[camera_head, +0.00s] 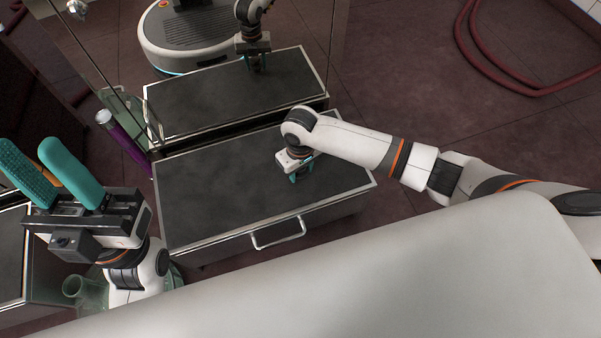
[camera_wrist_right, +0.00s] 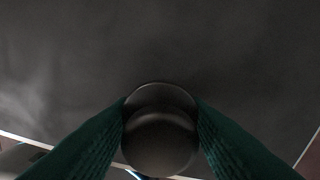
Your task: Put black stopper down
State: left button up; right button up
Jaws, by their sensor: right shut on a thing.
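The black stopper (camera_wrist_right: 160,135) is a dark rounded piece between the two teal fingers of my right gripper (camera_wrist_right: 161,115) in the right wrist view. The fingers are shut on it from both sides. In the head view, my right gripper (camera_head: 298,178) points down at the dark top of a low cabinet (camera_head: 215,195), right of its middle. The stopper is hidden there. I cannot tell whether it touches the top. My left gripper (camera_head: 28,150) is at the left, with its teal fingers apart and nothing seen between them.
The cabinet top is bare around my right gripper. A handle (camera_head: 278,236) is on its front. A purple tube (camera_head: 124,140) stands at its left rear. A clear glass vessel (camera_head: 85,292) is below my left gripper. A mirror-like panel behind reflects the cabinet and me. A red hose (camera_head: 470,55) lies upper right.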

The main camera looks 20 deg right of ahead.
jog(key=shift+f, duration=0.45)
jog(key=o, duration=0.9)
jog(key=shift+o, duration=0.2)
